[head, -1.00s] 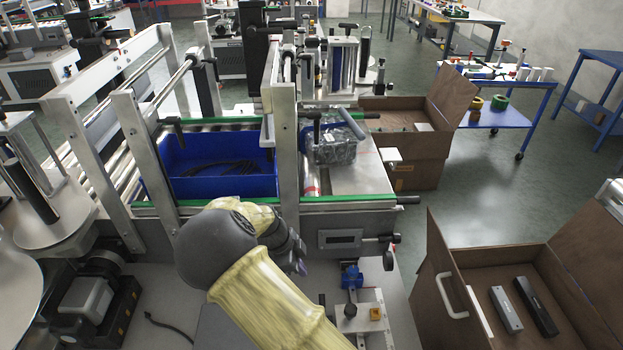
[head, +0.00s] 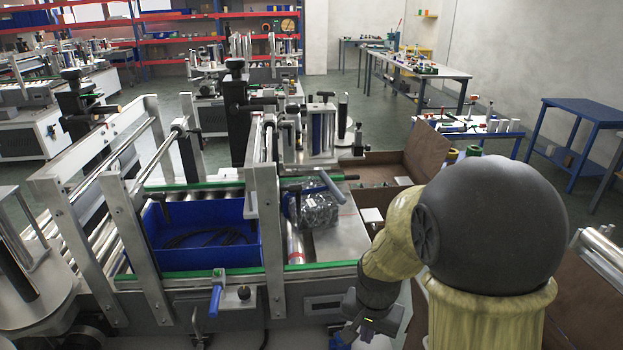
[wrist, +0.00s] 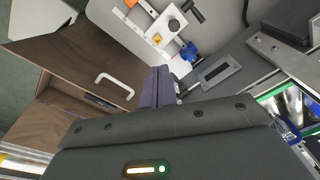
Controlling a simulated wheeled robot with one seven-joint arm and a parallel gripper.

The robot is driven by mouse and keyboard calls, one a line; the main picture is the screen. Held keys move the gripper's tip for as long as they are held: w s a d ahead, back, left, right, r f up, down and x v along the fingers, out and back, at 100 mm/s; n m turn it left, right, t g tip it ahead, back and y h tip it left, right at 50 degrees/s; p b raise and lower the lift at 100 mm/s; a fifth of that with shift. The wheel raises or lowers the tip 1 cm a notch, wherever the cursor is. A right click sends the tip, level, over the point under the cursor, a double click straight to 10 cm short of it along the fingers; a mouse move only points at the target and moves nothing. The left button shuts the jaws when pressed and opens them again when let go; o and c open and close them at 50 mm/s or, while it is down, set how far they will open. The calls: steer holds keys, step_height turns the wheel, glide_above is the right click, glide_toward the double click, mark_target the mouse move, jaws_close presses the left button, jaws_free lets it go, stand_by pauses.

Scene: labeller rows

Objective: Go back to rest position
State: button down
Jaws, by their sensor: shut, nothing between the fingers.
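My gripper shows in the wrist view (wrist: 158,86) with its two dark fingers together and nothing between them. In the head view my gripper (head: 362,330) is low, in front of the labelling machine's front edge, partly cut off by the lower picture edge. My yellow and dark arm fills the lower right of the head view. The fingers are apart from the machine and the box.
A blue bin (head: 205,238) with dark cables sits on the machine's conveyor. A clear-wrapped block (head: 316,210) lies right of it. A blue table (head: 585,118) stands far right.

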steer(key=s+d+r+n+t+p, duration=0.1)
steer(key=s+d+r+n, duration=0.2)
steer(key=s+r+n, duration=0.2)
steer(key=shift+s+d+t, duration=0.3)
steer(key=shift+s+d, duration=0.05)
steer(key=shift+s, duration=0.1)
